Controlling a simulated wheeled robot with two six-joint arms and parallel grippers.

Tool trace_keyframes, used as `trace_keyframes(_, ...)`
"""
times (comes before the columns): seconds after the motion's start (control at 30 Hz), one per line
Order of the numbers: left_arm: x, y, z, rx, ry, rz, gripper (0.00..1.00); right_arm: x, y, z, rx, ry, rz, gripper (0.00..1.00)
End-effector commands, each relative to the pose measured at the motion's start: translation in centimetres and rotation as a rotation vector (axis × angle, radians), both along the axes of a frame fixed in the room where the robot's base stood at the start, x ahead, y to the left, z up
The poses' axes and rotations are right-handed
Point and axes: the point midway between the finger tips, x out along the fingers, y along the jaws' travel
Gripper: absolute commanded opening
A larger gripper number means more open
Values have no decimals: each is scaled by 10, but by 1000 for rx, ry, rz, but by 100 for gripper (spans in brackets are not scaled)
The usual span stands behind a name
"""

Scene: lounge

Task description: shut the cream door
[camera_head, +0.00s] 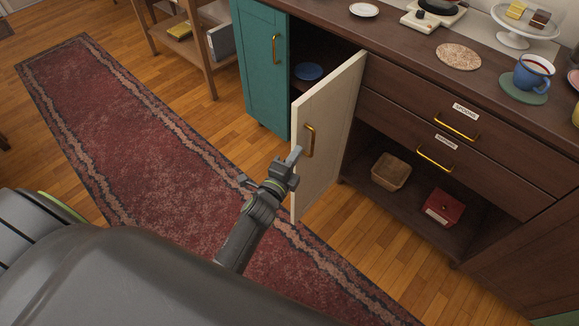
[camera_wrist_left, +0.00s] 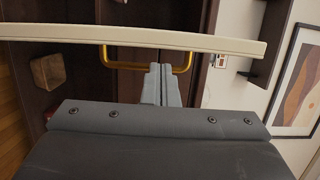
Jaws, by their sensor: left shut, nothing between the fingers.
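The cream door (camera_head: 335,125) stands ajar, swung out from the brown cabinet, with its brass handle (camera_head: 309,141) on the face toward me. In the left wrist view the cream door (camera_wrist_left: 215,42) is seen nearly edge-on across the top. My left gripper (camera_head: 294,156) is shut and empty, just in front of the door near the handle. In the left wrist view its fingertips (camera_wrist_left: 161,68) overlap the brass handle (camera_wrist_left: 120,66); I cannot tell whether they touch it. My right gripper is not in view.
Behind the door is an open compartment with a blue dish (camera_head: 308,72). A teal door (camera_head: 262,60) is at its left, and drawers (camera_head: 460,130) are at its right. A basket (camera_head: 391,172) and red box (camera_head: 444,208) sit on the low shelf. A red rug (camera_head: 130,130) covers the floor.

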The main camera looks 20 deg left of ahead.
Motion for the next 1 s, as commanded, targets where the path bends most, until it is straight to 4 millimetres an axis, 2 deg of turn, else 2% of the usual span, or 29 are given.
trace_keyframes(0.1,20,-1,-2,0,-1,-1,0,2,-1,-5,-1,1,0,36)
trace_keyframes(0.3,38,-2,-2,1,1,0,0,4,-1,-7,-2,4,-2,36)
trace_keyframes(0.77,41,-2,-1,-1,2,0,0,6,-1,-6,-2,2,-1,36)
trace_keyframes(1.0,40,8,0,3,2,-12,0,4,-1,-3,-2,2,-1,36)
